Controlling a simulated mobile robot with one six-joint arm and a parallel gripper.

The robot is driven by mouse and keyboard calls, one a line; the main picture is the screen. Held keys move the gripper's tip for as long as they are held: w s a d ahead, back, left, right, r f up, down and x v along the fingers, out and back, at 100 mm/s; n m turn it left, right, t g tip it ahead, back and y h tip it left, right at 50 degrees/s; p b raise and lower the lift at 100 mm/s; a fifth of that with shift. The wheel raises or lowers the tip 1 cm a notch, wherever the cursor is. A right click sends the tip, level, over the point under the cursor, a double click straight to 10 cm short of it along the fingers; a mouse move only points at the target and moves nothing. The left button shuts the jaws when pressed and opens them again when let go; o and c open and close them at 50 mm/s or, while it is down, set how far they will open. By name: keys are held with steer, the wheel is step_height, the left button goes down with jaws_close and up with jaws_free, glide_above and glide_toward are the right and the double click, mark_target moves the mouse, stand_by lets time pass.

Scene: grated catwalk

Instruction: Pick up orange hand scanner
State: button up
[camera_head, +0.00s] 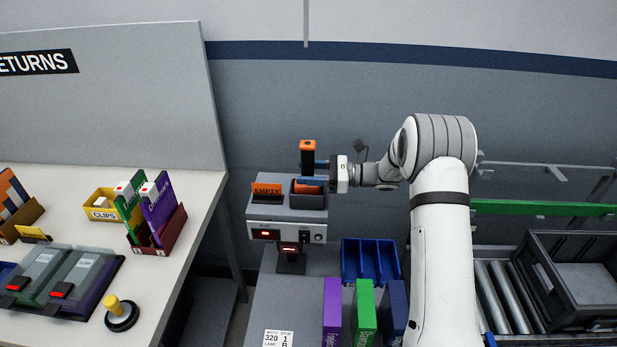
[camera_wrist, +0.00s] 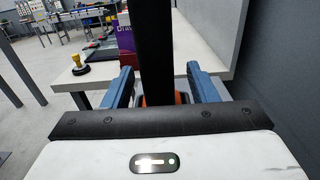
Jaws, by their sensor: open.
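The orange hand scanner (camera_head: 308,146) stands upright in the head view, with an orange top on a black handle. Its lower end is in or behind a dark holder on a grey console. My gripper (camera_head: 319,164) reaches in from the right at handle height. In the wrist view, the black handle (camera_wrist: 155,50) rises between the two blue fingers of my gripper (camera_wrist: 160,75), with a gap visible on each side. The jaws are open. The scanner's top is outside the wrist view.
The grey console (camera_head: 287,230) carries an orange "EMPTY" sign (camera_head: 267,189) beside the holder (camera_head: 308,200). A blue divided bin (camera_head: 370,262) and upright coloured boxes (camera_head: 362,310) stand in front. A white returns table (camera_head: 190,225) is at left, a black crate (camera_head: 540,280) at right.

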steer(key=shift+a+r, duration=0.1)
steer(key=shift+a, duration=0.95)
steer(key=shift+c, duration=0.5)
jaws_close()
